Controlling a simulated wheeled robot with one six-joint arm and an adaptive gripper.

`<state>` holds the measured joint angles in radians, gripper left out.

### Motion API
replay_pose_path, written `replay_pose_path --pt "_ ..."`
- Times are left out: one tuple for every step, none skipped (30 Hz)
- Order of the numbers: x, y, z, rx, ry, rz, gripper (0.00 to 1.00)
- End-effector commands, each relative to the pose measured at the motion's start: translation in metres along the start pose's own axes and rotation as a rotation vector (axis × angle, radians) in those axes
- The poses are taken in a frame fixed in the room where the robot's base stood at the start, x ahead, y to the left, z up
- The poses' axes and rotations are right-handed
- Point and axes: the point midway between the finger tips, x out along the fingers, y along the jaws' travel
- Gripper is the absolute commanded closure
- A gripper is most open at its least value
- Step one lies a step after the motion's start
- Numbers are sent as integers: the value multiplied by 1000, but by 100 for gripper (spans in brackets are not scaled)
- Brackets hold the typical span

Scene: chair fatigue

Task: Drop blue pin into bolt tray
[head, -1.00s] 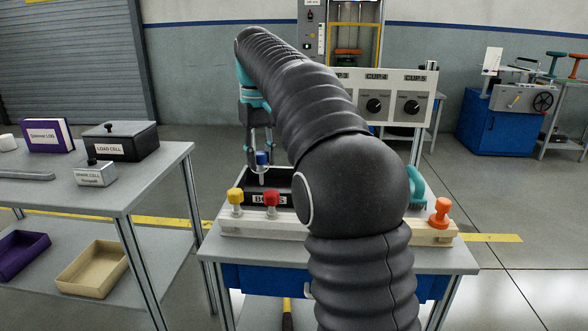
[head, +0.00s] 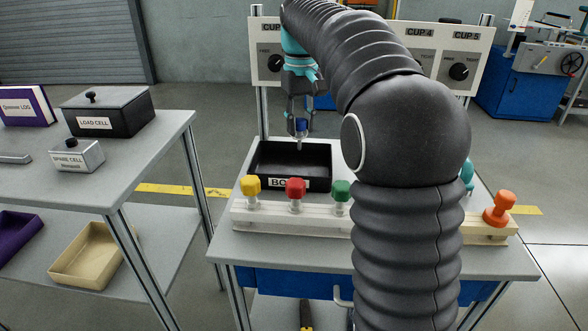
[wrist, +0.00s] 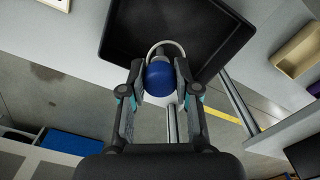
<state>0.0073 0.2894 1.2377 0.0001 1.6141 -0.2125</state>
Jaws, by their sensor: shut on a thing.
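The blue pin (head: 301,126) is held between the fingers of my gripper (head: 299,118), with its pale shank pointing down. In the head view it hangs in front of the far part of the black bolt tray (head: 262,170). My arm hides the cart to the tray's right in the head view.
A rack (head: 245,220) at the cart's front holds yellow (head: 251,187), red (head: 296,188), green (head: 342,190) and orange (head: 497,207) pins. A side table (head: 120,180) at left carries a black load cell box (head: 110,125) and a spare cell box (head: 77,156). A control panel stands behind.

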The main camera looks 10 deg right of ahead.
Motion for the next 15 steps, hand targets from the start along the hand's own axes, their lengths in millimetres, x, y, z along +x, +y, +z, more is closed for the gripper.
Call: replay_pose_path --pt "8 0 0 -1 -1 0 100" --pt "9 -1 0 -1 -1 0 100" --pt "11 -1 0 -2 -1 0 100" --pt "12 -1 0 -2 0 0 100" --pt "12 -1 0 -2 0 0 100" --pt "13 -2 0 -3 0 0 100" --pt "13 -2 0 -3 0 0 100" --pt "14 -2 0 -3 0 0 100" --pt "14 -2 0 -3 0 0 100" --pt "13 -2 -1 -4 0 0 100" --pt "13 -2 -1 -4 0 0 100" --pt "13 -2 -1 -4 0 0 100" --pt "13 -2 -1 -4 0 0 100" --pt "13 -2 -1 -4 0 0 100" --pt "13 -2 -1 -4 0 0 67"
